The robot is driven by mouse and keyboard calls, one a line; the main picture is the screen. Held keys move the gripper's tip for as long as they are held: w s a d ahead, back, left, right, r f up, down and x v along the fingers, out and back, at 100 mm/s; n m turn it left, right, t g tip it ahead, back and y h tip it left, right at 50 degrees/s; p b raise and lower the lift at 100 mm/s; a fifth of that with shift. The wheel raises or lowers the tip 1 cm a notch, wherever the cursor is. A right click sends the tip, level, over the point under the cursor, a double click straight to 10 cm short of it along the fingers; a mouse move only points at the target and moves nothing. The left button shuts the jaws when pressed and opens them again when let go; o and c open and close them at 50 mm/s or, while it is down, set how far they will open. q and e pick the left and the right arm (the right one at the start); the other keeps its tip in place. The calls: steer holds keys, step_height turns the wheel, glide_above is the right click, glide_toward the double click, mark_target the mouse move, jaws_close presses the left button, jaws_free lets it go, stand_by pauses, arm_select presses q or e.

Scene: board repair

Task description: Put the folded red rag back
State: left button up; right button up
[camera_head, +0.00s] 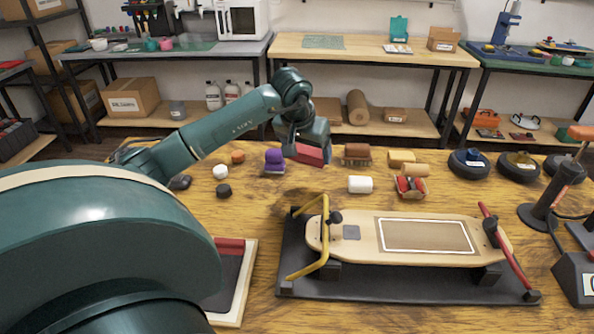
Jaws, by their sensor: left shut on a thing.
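The folded red rag (309,154) is a small dark red block shape near the back of the wooden worktable. My left gripper (306,146) is above the row of small items at the back of the table and is shut on the rag. Its fingers are partly hidden by the wrist. I cannot tell whether the rag touches the table. My right gripper is not in view.
A purple-topped item (274,158) and a brown brush-like block (357,152) flank the rag. A pale-edged tray (245,283) is partly behind my arm.

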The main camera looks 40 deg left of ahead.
mark_target(305, 163)
arm_select(q)
step_height(305, 163, down, 5)
steer(key=shift+f, duration=2.1)
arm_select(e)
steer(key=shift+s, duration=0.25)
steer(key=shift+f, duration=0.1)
arm_select(q)
steer(key=shift+f+b, duration=0.15)
steer(key=shift+b, duration=0.2)
steer(key=o, duration=0.9)
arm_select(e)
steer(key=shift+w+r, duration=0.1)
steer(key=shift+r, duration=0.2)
